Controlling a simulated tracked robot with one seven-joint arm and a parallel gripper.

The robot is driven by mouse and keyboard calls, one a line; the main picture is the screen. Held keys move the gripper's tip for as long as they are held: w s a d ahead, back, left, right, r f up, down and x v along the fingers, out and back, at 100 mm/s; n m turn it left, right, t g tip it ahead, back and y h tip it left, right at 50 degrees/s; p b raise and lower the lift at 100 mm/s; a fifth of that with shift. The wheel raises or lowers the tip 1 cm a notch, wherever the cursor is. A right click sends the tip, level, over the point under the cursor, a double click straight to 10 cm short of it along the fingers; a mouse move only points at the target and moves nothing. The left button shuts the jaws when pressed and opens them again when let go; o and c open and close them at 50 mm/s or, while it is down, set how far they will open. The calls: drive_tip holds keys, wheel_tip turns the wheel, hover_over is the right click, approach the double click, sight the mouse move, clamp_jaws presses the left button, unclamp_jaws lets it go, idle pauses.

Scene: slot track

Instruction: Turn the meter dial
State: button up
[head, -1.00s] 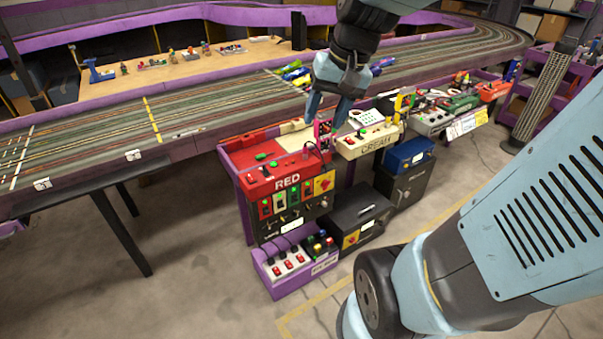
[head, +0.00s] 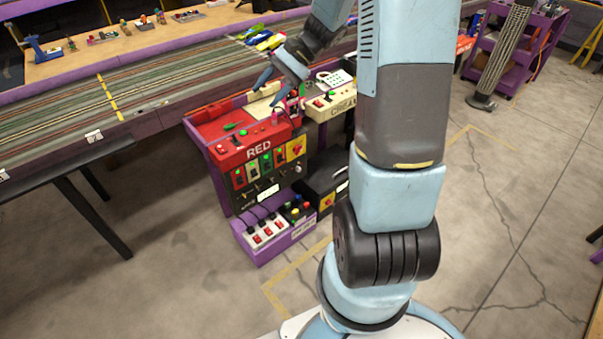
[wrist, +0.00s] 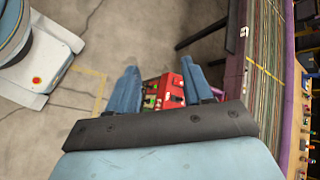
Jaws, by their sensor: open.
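A red control box (head: 255,146) marked RED stands beside the track. It also shows between my fingers in the wrist view (wrist: 168,92). A small pink-and-dark upright device (head: 291,108) stands at its right rear, by a cream box (head: 322,104); it may be the meter, but I cannot make out a dial on it. My arm covers the area right of the cream box.
The slot track (head: 150,88) with small cars (head: 264,42) runs behind.

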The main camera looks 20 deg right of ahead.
drive_tip(key=w+d+f+m+t+y, duration=0.2)
drive_tip(key=w+d+f+m+t, duration=0.15)
drive_tip(key=f, duration=0.55)
drive_tip(key=w+d+f+m+t+y, duration=0.1)
drive_tip(key=w+d+f+m+t, duration=0.3)
drive_tip(key=f, duration=0.5)
drive_tip(key=w+d+f+m+t+y, duration=0.2)
drive_tip(key=w+d+f+m, duration=0.3)
drive_tip(key=f, duration=0.3)
drive_tip(key=s+d+f+m+t+h, duration=0.1)
drive_tip(key=d+f+m+t+h, duration=0.3)
drive_tip(key=f, duration=0.9)
drive_tip(key=m+t+h, duration=0.4)
drive_tip(key=m+h, duration=0.2)
drive_tip(key=m, duration=0.2)
approach(300, 170)
drive_tip(key=x, duration=0.8)
drive_tip(key=shift+w+a, duration=0.2)
clamp_jaws()
